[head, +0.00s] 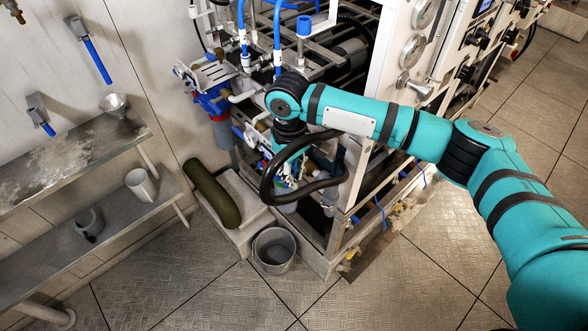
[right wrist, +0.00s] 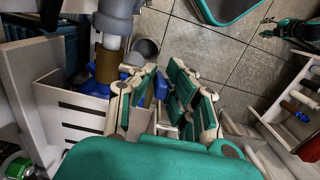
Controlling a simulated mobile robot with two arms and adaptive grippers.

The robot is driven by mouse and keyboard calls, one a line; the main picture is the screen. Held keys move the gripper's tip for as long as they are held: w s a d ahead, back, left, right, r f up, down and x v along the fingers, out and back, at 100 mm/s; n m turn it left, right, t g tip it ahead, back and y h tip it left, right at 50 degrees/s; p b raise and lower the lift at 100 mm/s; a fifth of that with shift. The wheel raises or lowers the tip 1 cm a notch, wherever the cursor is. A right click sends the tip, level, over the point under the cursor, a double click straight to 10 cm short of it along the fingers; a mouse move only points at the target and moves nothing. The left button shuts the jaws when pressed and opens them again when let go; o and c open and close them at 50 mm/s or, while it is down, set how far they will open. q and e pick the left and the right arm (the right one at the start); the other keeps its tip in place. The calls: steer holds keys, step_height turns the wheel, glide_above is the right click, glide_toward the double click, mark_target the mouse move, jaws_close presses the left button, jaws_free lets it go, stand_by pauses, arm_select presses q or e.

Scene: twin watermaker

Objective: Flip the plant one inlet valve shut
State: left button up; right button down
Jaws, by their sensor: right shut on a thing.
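My right arm reaches in from the right in the head view, and its gripper (head: 287,182) points down into the front of the watermaker frame, partly hidden by my wrist and a black hose. In the right wrist view, the two pale and green fingers of the right gripper (right wrist: 162,92) are closed around a small blue part (right wrist: 161,85), seemingly a valve handle. The fingers hide most of it, so its angle and its label cannot be read. At the top right of that view a dark and teal gripper (right wrist: 285,30), seemingly my left one, is small and far from the valve.
Blue-handled pipework (head: 212,95) stands at the frame's left. A grey bucket (head: 273,250) and a dark green cylinder (head: 212,193) sit in front. Metal shelves (head: 70,165) line the left wall. The tiled floor (head: 190,290) is clear at the front.

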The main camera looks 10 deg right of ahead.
steer(key=shift+a+r+g+p, duration=0.2)
steer(key=shift+r+g+p, duration=0.2)
steer(key=shift+p, duration=0.15)
steer(key=shift+w+f+h+p, duration=0.1)
steer(key=shift+w+h+p, duration=0.1)
steer(key=shift+h+p, duration=0.15)
arm_select(q)
step_height(320, 180, up, 3)
steer(key=shift+r, duration=0.2)
arm_select(e)
steer(key=shift+w+a+f+g+h, duration=0.1)
steer(key=shift+g+h, duration=0.1)
steer(key=shift+g, duration=0.15)
steer(key=shift+w+f+g+h, duration=0.1)
steer(key=shift+g+h, duration=0.05)
steer(key=shift+g, duration=0.2)
steer(key=c, duration=1.4)
jaws_free()
steer(key=v, duration=1.2)
